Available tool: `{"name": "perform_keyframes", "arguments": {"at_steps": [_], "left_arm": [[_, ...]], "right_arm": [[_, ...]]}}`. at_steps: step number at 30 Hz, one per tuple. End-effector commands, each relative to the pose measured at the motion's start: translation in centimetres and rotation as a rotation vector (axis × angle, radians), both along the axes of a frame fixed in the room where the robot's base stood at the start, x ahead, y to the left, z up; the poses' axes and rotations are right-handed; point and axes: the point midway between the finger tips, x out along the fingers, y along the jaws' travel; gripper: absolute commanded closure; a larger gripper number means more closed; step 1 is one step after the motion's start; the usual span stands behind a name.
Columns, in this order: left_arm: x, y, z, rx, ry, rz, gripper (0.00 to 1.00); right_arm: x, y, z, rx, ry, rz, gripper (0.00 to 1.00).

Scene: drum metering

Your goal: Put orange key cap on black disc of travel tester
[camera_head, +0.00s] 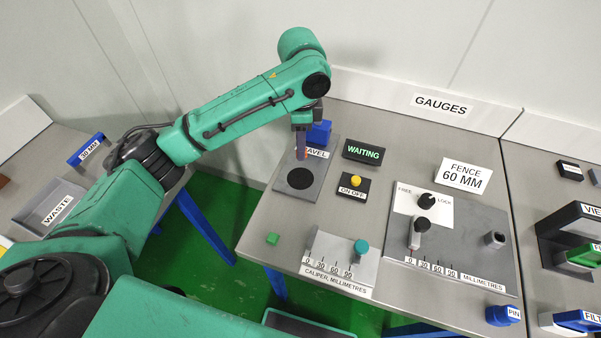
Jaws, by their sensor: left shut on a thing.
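The travel tester (318,179) is a grey plate with a flat black disc (300,179) and a blue block (319,134) at its back. The disc is bare. My left gripper (301,153) points down above the plate, just behind the disc in the picture, and partly covers the word TRAVEL. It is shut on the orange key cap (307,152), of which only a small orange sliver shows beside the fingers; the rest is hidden. The cap appears to be above the disc, apart from it. My right gripper is not in view.
To the right of the tester are a WAITING display (363,152) and a yellow ON OFF button (356,181). The fence gauge (452,228) stands further right. A WASTE tray (42,214) is at the left.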

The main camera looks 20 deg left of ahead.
Motion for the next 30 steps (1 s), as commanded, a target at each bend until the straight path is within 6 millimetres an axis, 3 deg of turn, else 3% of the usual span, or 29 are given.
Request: {"name": "perform_keyframes", "arguments": {"at_steps": [3, 13, 23, 24, 25, 26, 30], "left_arm": [[-0.1, 0.1, -3.3, 0.003, 0.003, 0.003, 1.0], [0.0, 0.1, -9.3, 0.003, 0.0, 0.004, 1.0], [0.0, 0.1, -10.0, 0.002, -0.002, 0.002, 1.0], [0.0, 0.1, -10.0, 0.001, -0.003, 0.002, 0.58], [0.0, 0.1, -10.0, 0.001, -0.003, 0.002, 0.47], [0.0, 0.1, -9.9, 0.001, -0.003, 0.002, 0.4], [0.0, 0.1, -9.9, 0.001, -0.003, 0.002, 0.4]], "right_arm": [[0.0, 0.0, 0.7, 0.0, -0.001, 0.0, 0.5], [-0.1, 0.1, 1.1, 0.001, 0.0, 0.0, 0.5], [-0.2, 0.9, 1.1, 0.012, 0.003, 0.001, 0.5], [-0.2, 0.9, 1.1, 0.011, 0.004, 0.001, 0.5], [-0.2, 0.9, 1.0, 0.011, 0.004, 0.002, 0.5], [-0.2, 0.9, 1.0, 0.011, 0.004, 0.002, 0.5], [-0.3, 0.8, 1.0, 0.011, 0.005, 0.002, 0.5]]}}
